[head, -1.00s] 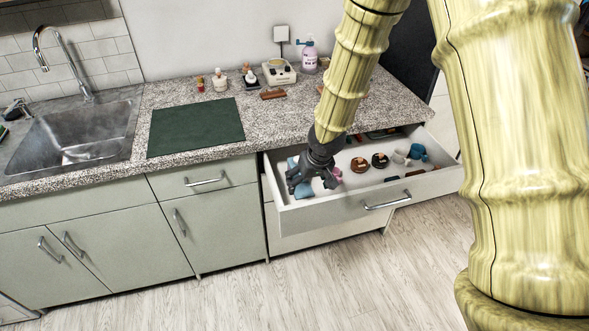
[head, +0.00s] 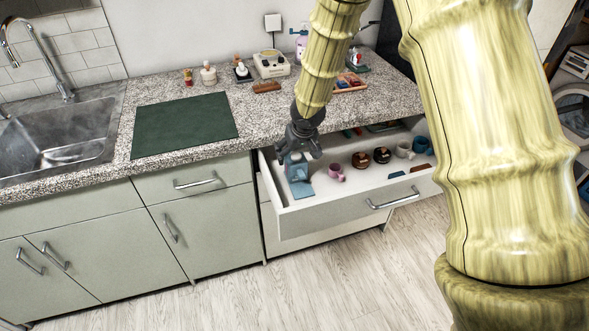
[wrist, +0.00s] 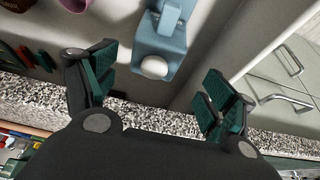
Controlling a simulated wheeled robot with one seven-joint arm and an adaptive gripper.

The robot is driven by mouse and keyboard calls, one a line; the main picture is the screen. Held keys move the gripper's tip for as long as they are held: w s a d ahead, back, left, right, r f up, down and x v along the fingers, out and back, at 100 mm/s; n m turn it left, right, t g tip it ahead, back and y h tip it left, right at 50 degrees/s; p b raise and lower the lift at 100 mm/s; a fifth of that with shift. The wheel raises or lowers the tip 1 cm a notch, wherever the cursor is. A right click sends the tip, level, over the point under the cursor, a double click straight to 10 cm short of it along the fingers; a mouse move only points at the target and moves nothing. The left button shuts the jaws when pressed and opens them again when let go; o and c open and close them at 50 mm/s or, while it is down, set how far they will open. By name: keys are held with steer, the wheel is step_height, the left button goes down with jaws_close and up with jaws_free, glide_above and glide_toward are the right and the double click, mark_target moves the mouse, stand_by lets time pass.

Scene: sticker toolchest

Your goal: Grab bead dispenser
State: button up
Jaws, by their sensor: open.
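A blue dispenser-like object, which I take for the bead dispenser (head: 300,187), is at the left end of the open drawer (head: 330,215). In the wrist view the blue object (wrist: 158,44) has a white round part on its near end. My gripper (head: 301,155) is above the drawer's left end and partly hides the blue object in the head view. In the wrist view my gripper (wrist: 160,88) is open, its two fingers spread wide. The blue object lies ahead of the gap between them, and nothing is held.
In the drawer, a pink mug (head: 336,171) stands close right of the blue object, with brown round items (head: 361,160) and a grey mug (head: 404,150) further right. The counter edge (wrist: 170,121) passes close behind the fingers. A green mat (head: 185,125) lies on the counter.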

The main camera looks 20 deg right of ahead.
mark_target(297, 158)
steer(key=shift+w+d+f, duration=0.25)
steer(key=shift+w+f, duration=0.2)
steer(key=shift+f, duration=0.2)
steer(key=shift+d+f, duration=0.15)
steer(key=shift+d, duration=0.05)
steer(key=shift+s+a+f, duration=0.15)
steer(key=shift+s+f, duration=0.05)
steer(key=shift+s, duration=0.15)
steer(key=x, duration=0.4)
steer(key=shift+p, duration=0.3)
steer(key=shift+c, duration=0.2)
